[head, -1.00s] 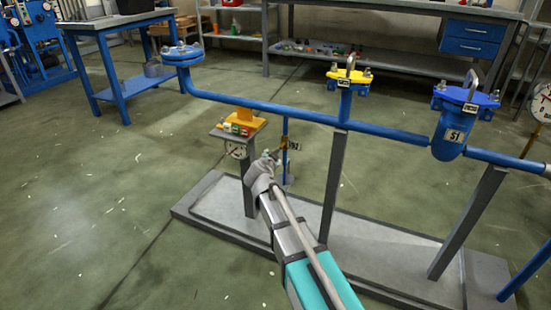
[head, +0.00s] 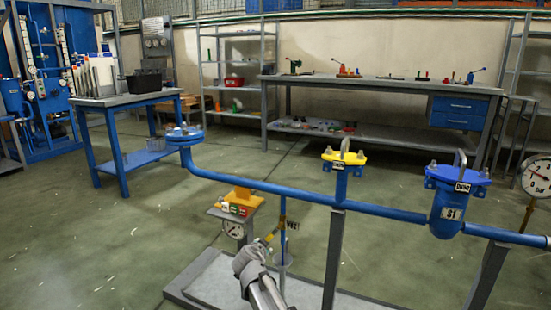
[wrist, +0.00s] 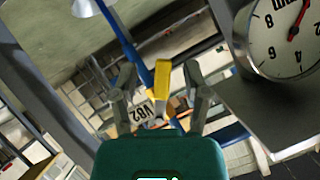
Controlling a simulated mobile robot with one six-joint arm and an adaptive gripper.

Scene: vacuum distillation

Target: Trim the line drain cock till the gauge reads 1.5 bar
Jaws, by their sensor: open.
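The drain cock (head: 280,232) with a yellow lever and a tag sits on a thin blue drop pipe under the blue line. In the wrist view its yellow lever (wrist: 163,84) stands between my two spread fingers, with clear gaps on both sides. My gripper (head: 264,240) is open at the cock; whether a finger touches the lever cannot be told. A white dial gauge (head: 535,176) marked bar stands at the right edge, partly cut off; its exact reading is unclear. A second, smaller gauge (head: 234,229) is on the stand; it looms at upper right in the wrist view (wrist: 285,35).
Blue pipe (head: 260,192) runs above my gripper, with a yellow-capped fitting (head: 343,157) and a blue strainer (head: 452,205) to the right. A yellow block (head: 241,197) tops the stand at left. A post (head: 333,260) stands right of the arm. Benches are behind.

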